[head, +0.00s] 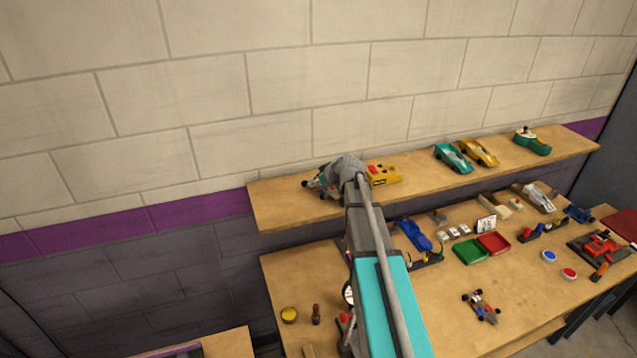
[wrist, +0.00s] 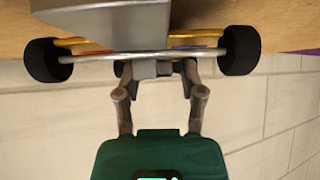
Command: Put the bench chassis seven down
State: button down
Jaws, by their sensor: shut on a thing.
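The bench chassis seven (wrist: 240,50) shows in the wrist view with black wheels at both sides, a pale cross bar and orange and blue parts. My gripper (wrist: 158,72) is shut on it at the middle of the near end. A grey block with a slanted face hides the chassis's centre. In the head view my gripper (head: 327,180) is over the left end of the wooden shelf (head: 275,205), and only bits of the chassis (head: 311,183) show beside it. I cannot tell whether the wheels touch the shelf.
On the shelf, a yellow box (head: 384,174) stands just right of my gripper, then a teal car (head: 453,158), a yellow car (head: 479,152) and a green piece (head: 533,144). The shelf's left end looks bare. The lower bench holds another wheeled chassis (head: 481,306) and trays (head: 470,251).

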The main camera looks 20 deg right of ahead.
jog(key=shift+f, duration=0.15)
jog(key=shift+c, duration=1)
grip_release()
jog(key=shift+r, duration=0.25)
jog(key=shift+s+d+r+p, duration=0.15)
jog(key=shift+s+r+p, duration=0.35)
jog(key=shift+p, duration=0.1)
jog(key=shift+p+v, duration=3.35)
jog(key=shift+v, duration=1.9)
jog(key=shift+s+f, duration=0.1)
jog(key=shift+f, duration=0.1)
